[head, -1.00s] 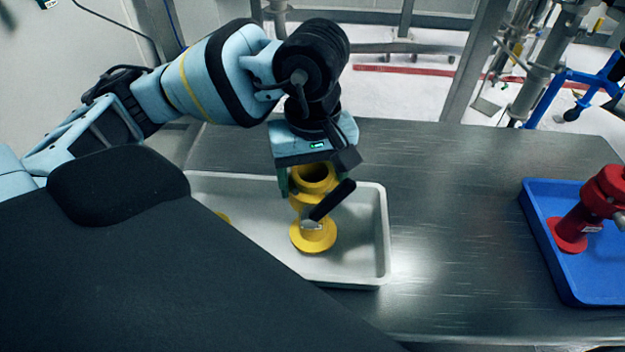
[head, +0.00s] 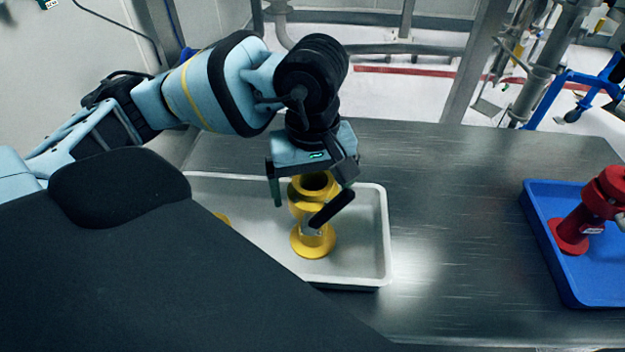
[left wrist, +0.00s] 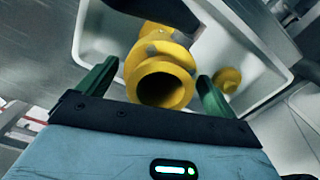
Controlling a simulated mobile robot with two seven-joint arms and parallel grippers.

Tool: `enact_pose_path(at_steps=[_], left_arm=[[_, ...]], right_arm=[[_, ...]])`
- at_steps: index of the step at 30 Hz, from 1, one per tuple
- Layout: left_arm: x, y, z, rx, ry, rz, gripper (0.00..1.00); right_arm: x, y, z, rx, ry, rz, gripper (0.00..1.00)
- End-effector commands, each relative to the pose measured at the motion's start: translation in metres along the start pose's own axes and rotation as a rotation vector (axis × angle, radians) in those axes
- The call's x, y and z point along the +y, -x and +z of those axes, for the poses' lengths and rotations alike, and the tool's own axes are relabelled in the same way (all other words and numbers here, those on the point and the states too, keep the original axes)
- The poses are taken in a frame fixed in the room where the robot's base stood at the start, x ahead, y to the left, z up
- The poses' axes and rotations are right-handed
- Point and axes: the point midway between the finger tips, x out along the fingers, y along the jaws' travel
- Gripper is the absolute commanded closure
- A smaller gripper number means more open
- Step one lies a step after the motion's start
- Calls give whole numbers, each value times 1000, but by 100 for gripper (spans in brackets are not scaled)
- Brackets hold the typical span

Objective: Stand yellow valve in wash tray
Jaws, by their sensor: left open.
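The yellow valve (head: 313,240) stands upright in the white wash tray (head: 375,235), near the tray's right part. Its black handle points up to the right. My left gripper (head: 308,192) is open, with its fingers apart on either side of the valve's top flange. In the left wrist view the valve's round opening (left wrist: 163,90) faces the camera between the two green fingers, with gaps beside it. The tray (left wrist: 265,70) shows behind it. My right gripper is not in view.
A second yellow piece (head: 222,217) lies in the tray's left part, mostly hidden by my body; it also shows in the left wrist view (left wrist: 227,78). A blue tray (head: 545,235) with a red valve (head: 600,200) is at right. The metal table (head: 455,210) between is clear.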

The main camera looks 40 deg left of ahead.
Motion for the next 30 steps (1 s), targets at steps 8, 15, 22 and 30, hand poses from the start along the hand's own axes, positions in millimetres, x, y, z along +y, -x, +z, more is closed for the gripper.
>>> enact_pose_path(at_steps=[8, 15, 22, 30], left_arm=[[1, 30, 0, 3, -1, 5, 8], [1, 80, 0, 5, 0, 5, 8], [0, 114, 0, 4, 1, 4, 8], [0, 124, 0, 0, -1, 0, 8]], right_arm=[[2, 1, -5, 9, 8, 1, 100], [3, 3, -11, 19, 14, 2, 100], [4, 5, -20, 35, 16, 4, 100], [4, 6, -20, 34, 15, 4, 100]])
